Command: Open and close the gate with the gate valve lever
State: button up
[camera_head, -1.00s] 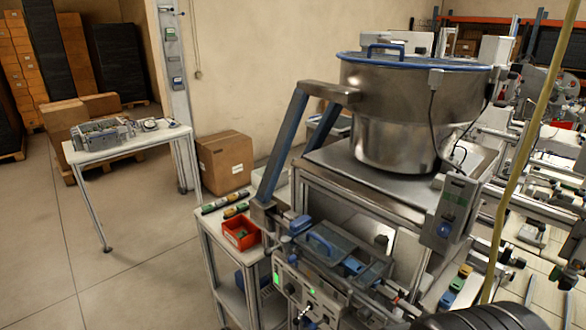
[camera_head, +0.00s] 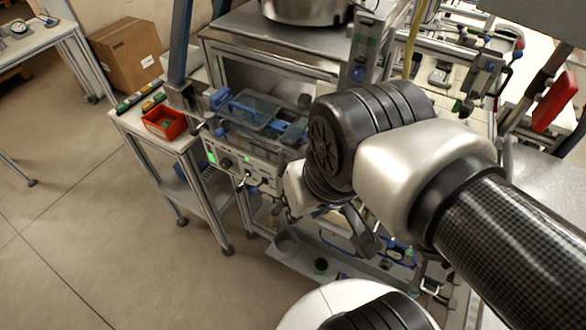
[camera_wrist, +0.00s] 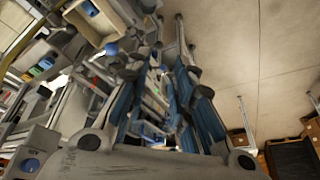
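My gripper (camera_wrist: 160,68) reaches away from the wrist camera. Its two blue-and-grey fingers stand apart, with nothing seen between them. In the head view my arm comes in from the right and bends down in front of the machine, and it hides part of the machine. I cannot single out the gate valve lever for certain. The steel bowl (camera_head: 305,10) stands on the machine's top plate at the top edge of the head view, mostly cut off. A red handle-like part (camera_head: 556,100) shows at the far right.
The control panel (camera_head: 232,165) with a green-lit display sits left of my arm. A red bin (camera_head: 164,122) stands on the side table (camera_head: 145,130). A cardboard box (camera_head: 125,55) is on the floor behind. The floor (camera_head: 75,240) at left is open.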

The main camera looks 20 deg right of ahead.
jog(key=w+m, duration=0.1)
jog(key=w, duration=0.1)
jog(key=w+d+f+m+g, duration=0.1)
jog(key=w+m, duration=0.1)
jog(key=w+f+m+g+y, duration=0.1)
jog(key=w+m, duration=0.1)
jog(key=w, duration=0.1)
jog(key=shift+w+d, duration=0.1)
jog(key=shift+d, duration=0.25)
grip_shut()
jog(key=w+d+f+m+g+y, duration=0.1)
jog(key=w+d+f+m, duration=0.2)
jog(key=w+f+m, duration=0.1)
jog(key=shift+w+m+b, duration=0.35)
jog(key=shift+w+m, duration=0.15)
jog(key=shift+w, duration=0.45)
jog(key=shift+y, duration=0.3)
